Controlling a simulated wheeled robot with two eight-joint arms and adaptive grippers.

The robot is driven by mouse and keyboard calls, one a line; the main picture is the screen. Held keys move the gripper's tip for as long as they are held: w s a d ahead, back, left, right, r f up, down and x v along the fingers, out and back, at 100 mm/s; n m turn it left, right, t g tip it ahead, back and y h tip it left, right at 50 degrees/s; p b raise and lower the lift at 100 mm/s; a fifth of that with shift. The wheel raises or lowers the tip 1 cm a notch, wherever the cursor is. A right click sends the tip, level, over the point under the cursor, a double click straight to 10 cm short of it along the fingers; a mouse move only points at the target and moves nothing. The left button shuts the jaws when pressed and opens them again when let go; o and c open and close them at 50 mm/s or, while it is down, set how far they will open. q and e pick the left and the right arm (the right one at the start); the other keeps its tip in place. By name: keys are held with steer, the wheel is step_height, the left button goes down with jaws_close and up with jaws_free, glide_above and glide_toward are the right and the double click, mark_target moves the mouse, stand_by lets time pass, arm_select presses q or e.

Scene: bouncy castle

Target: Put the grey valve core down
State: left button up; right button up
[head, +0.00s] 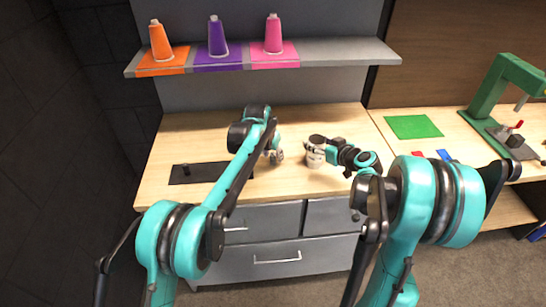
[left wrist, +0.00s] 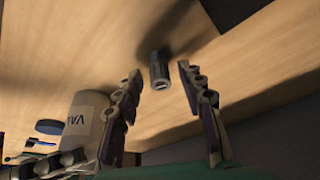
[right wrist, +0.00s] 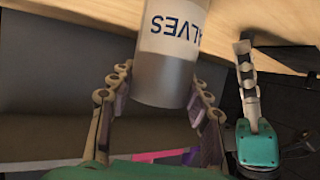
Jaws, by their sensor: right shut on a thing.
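A small grey valve core (left wrist: 160,72), a short cylinder with a dark upper part, shows in the left wrist view against the wooden worktop (head: 180,150). It is just beyond and between my left fingertips, with gaps on both sides; I cannot tell whether it touches the worktop. My left gripper (left wrist: 163,82) is open; in the head view (head: 275,155) it is over the worktop's middle. My right gripper (right wrist: 160,92) is shut on a pale can (right wrist: 172,55) lettered "VALVES". The can also shows beside my left finger in the left wrist view (left wrist: 85,118).
A dark plate with a peg (head: 198,172) lies on the worktop's left. A shelf (head: 340,52) above holds orange (head: 160,42), purple (head: 217,38) and pink (head: 273,35) cones. A green mat (head: 413,127) and a green press (head: 500,95) are on the right.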

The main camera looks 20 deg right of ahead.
arm_select(q)
steer(key=v, duration=1)
steer(key=shift+r, duration=0.3)
steer(key=shift+a, duration=0.1)
